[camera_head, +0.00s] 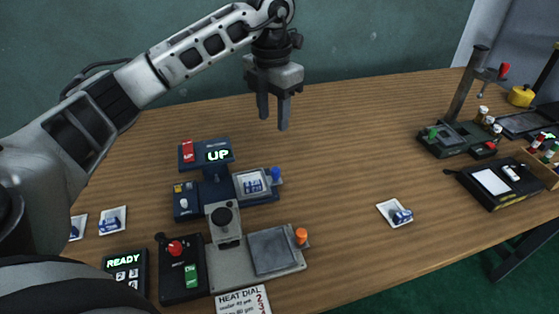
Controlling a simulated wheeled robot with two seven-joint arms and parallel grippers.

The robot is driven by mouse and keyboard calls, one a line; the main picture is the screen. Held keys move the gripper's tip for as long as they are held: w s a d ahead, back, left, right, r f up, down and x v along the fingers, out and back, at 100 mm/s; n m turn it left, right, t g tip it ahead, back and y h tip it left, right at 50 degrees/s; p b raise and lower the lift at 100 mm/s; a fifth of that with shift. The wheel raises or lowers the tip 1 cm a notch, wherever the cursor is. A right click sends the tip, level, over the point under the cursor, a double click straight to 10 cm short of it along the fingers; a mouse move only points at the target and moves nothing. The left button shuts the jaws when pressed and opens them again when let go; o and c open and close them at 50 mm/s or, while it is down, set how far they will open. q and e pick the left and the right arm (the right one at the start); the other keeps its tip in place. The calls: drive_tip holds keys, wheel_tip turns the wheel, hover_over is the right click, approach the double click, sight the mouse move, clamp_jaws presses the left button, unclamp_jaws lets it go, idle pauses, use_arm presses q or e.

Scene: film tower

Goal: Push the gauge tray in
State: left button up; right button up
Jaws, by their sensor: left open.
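The likely gauge tray (240,191) is a light, shallow square tray with a blue-and-white piece (254,182) in it. It sits at the right side of the dark blue device (187,206), whose display (218,155) reads UP. A blue knob (276,174) stands at the tray's right edge. I cannot tell how far the tray is out. My left gripper (273,119) is open and empty, pointing down above the table, behind and above the tray and touching nothing. My right gripper is out of view.
In front stands a grey unit with a flat plate (272,250) and orange knob (301,236). A red-knobbed control box (180,270) and READY keypad (126,268) are at the left.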

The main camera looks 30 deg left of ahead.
sight(275, 170)
use_arm(q)
drive_tip(key=f, duration=1.4)
drive_tip(key=shift+d+f, duration=0.1)
drive_tip(key=shift+d, duration=0.1)
clamp_jaws()
